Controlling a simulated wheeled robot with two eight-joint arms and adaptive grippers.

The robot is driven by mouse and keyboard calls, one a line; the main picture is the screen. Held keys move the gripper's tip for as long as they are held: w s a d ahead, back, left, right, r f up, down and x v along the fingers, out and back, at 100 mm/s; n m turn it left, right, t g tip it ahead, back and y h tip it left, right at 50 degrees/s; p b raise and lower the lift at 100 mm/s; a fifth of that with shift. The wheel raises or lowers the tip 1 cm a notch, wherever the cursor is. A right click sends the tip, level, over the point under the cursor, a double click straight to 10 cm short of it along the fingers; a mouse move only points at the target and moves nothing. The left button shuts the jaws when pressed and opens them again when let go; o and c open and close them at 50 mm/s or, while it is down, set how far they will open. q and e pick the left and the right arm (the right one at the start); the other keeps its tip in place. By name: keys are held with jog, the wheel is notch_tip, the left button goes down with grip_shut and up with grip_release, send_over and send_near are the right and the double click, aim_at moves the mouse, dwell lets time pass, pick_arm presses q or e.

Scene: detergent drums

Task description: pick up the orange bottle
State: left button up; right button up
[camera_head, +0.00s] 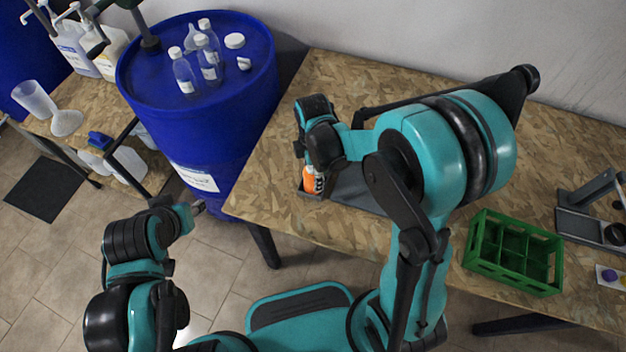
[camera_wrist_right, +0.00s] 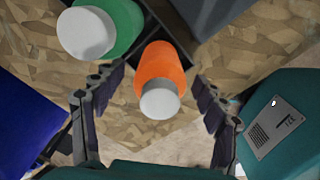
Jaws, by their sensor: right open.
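The orange bottle (camera_head: 308,181) stands near the left end of the wooden table in the head view, partly covered by my right gripper (camera_head: 312,170). In the right wrist view the orange bottle (camera_wrist_right: 160,62) with its white cap lies between the two open fingers of my right gripper (camera_wrist_right: 160,80). A gap shows on both sides, so the fingers do not appear to touch it. My left gripper (camera_head: 190,208) is low at the left, beside the blue drum and away from the bottle; its jaw opening is unclear.
A green bottle (camera_wrist_right: 122,22) with a white cap stands close to the orange one in the right wrist view. A dark grey tray (camera_head: 352,190) lies partly under my right arm. A green crate (camera_head: 513,252) is at right; a blue drum (camera_head: 160,125) carries several clear bottles.

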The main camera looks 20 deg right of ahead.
jog(key=shift+f, duration=0.95)
pick_arm(q)
jog(key=shift+w+f, duration=0.1)
jog(key=shift+f, duration=0.3)
pick_arm(e)
jog(key=shift+r, duration=0.1)
jog(key=shift+c, duration=0.4)
jog(key=c, duration=1.3)
pick_arm(q)
jog(key=shift+r, duration=0.1)
pick_arm(e)
jog(key=shift+r, duration=0.2)
jog(key=shift+c, duration=0.2)
